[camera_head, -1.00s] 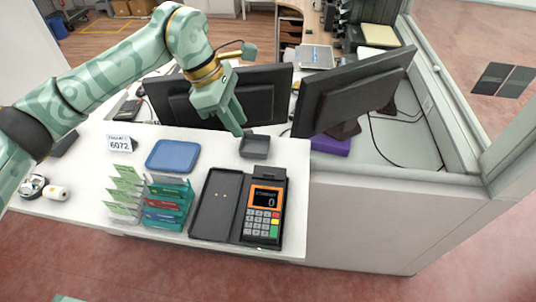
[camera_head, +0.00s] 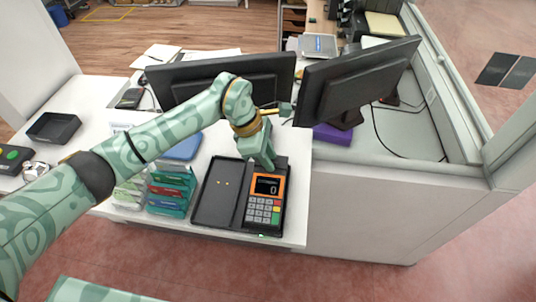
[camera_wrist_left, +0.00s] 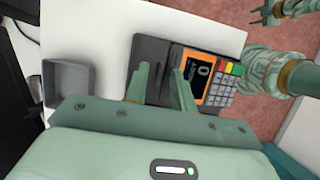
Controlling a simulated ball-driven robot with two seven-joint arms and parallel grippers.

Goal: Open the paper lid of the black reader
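The black reader (camera_head: 265,208) has an orange-framed screen and a keypad; it lies flat on the white counter, with a flat dark panel (camera_head: 216,192) on its left side. Its dark paper lid (camera_head: 282,162) is at the far end, partly hidden by my left gripper (camera_head: 264,163). The reader also shows in the left wrist view (camera_wrist_left: 222,86). There my left gripper (camera_wrist_left: 160,78) is open, its two fingers apart over the dark far end of the reader; contact cannot be told. My right gripper (camera_wrist_left: 266,14) shows small at the top right, seemingly open and empty, away from the counter.
A small grey tray (camera_wrist_left: 68,86) stands beyond the reader. Racks of cards (camera_head: 170,190) stand left of it, and a blue pad (camera_head: 184,148) lies behind them. Two monitors (camera_head: 355,80) stand close behind. A black tray (camera_head: 53,127) is at the far left.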

